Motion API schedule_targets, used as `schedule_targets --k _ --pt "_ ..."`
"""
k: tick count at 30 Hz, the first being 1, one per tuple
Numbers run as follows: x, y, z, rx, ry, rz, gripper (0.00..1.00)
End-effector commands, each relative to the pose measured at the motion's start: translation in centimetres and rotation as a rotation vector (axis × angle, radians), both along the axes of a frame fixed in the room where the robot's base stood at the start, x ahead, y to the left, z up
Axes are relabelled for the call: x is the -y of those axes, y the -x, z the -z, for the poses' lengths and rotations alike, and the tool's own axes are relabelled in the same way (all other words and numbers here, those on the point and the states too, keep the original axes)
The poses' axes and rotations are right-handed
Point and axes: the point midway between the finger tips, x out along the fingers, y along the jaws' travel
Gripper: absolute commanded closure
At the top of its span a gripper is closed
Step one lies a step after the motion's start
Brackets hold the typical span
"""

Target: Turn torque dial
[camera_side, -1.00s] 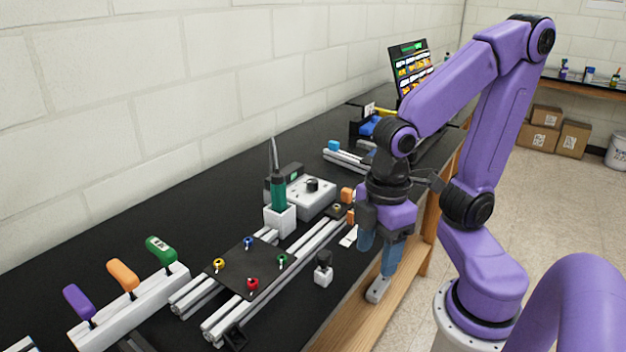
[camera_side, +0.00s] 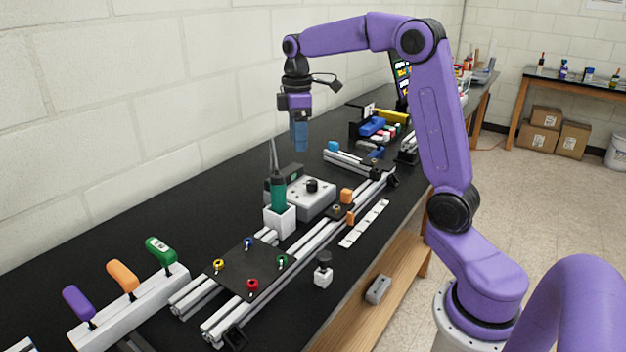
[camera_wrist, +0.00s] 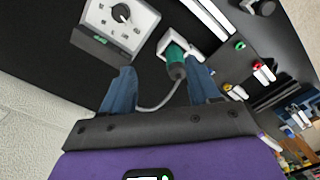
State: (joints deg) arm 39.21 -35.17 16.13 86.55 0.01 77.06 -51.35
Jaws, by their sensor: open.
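The torque dial is a black knob (camera_side: 312,185) on top of a light grey control box (camera_side: 318,204) on the black bench. In the wrist view the knob (camera_wrist: 121,13) shows at the upper left, with a small pointer mark, on the box (camera_wrist: 146,22). My gripper (camera_side: 300,148) is open and empty, pointing down above and slightly behind the box, clear of the knob. In the wrist view its blue fingers (camera_wrist: 160,88) are spread apart, with the green-handled driver (camera_wrist: 173,58) seen between and beyond them.
The green driver (camera_side: 278,193) stands upright in a white holder (camera_side: 279,221) beside the box, with a thin cable rising from it. Aluminium rails with a black plate (camera_side: 240,268) lie in front. A rack with coloured handles (camera_side: 122,276) stands at the front left.

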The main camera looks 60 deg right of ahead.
Motion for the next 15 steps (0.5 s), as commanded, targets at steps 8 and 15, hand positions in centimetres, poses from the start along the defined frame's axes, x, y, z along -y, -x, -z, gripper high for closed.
schedule_targets --k 8,15 --pt "7.6 -1.7 -0.6 -0.004 0.000 0.047 0.39" --pt "8.6 -1.7 0.2 -0.007 -0.001 0.051 0.39"
